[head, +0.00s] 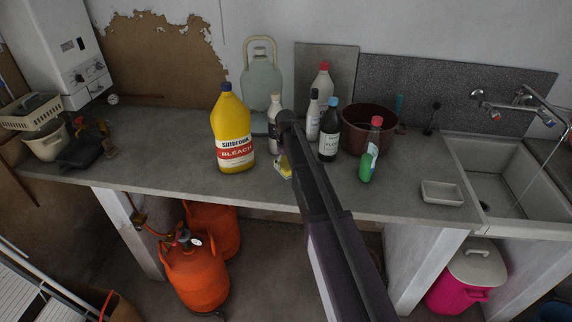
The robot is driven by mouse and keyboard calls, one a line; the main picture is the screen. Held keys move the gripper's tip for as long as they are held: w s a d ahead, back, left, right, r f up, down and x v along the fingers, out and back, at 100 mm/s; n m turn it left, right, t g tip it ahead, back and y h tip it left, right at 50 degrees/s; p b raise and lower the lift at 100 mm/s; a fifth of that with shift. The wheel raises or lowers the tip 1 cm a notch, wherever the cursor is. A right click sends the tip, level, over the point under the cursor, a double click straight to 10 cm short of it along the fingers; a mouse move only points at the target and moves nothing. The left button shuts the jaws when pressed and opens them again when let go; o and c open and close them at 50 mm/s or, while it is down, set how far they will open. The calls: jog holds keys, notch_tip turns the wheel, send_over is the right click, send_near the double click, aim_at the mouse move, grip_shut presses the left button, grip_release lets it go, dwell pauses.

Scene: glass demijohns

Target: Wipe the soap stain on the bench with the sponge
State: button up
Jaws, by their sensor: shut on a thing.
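The grey bench (180,182) runs across the view under the wall. My arm reaches in from the lower right, and its links cover much of my gripper (283,158). My gripper is shut on a small yellow sponge (285,173), low at the bench top, right of the yellow bleach bottle. Whether the sponge presses on the bench cannot be told. I cannot make out the soap stain; it may be hidden behind my arm or the sponge.
The bleach bottle (232,130) stands close left. Behind and right are a white bottle (274,108), a dark bottle (329,140), a green bottle (370,155) and a brown pot (382,133). A white dish (442,193) sits before the sink (490,180). The bench's left-middle is clear.

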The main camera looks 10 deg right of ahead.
jog(key=shift+r+p, duration=0.45)
jog(key=shift+r, duration=0.3)
jog(key=shift+f, duration=0.1)
